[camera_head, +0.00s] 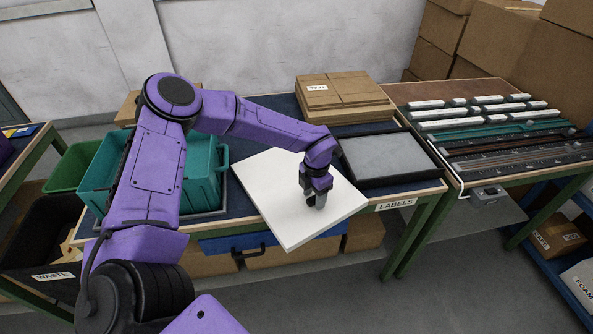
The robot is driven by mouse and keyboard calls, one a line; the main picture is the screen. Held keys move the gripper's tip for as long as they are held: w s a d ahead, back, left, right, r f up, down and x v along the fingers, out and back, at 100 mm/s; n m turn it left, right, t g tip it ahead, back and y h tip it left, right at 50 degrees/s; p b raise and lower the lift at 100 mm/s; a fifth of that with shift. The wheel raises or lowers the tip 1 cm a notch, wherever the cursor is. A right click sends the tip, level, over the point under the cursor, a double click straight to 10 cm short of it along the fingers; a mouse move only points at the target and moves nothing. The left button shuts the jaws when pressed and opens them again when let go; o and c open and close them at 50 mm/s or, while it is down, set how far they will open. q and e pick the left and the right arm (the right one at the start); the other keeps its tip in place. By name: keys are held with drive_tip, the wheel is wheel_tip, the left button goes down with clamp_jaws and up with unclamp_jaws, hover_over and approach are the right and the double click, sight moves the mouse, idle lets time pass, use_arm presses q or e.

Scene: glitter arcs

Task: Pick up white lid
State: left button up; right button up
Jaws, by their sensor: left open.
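The white lid (272,215) is a flat square panel lying at an angle on the workbench, its front corner reaching past the bench's front edge. My left gripper (315,205) points down over the right part of the lid. It is open, with dark fingers close to the lid's surface; I cannot tell whether they touch it. The arm and gripper hide part of the lid. My right gripper is not in view.
A teal crate (205,168) stands left of the lid. A black-framed tray (388,158) lies close to its right, and stacked cardboard (345,98) sits behind. A bench with strips (500,135) adjoins at right. A green bin (75,167) is far left.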

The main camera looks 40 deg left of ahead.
use_arm(q)
drive_tip(key=shift+s+r, duration=0.15)
drive_tip(key=shift+s, duration=0.05)
clamp_jaws()
drive_tip(key=shift+d, duration=0.1)
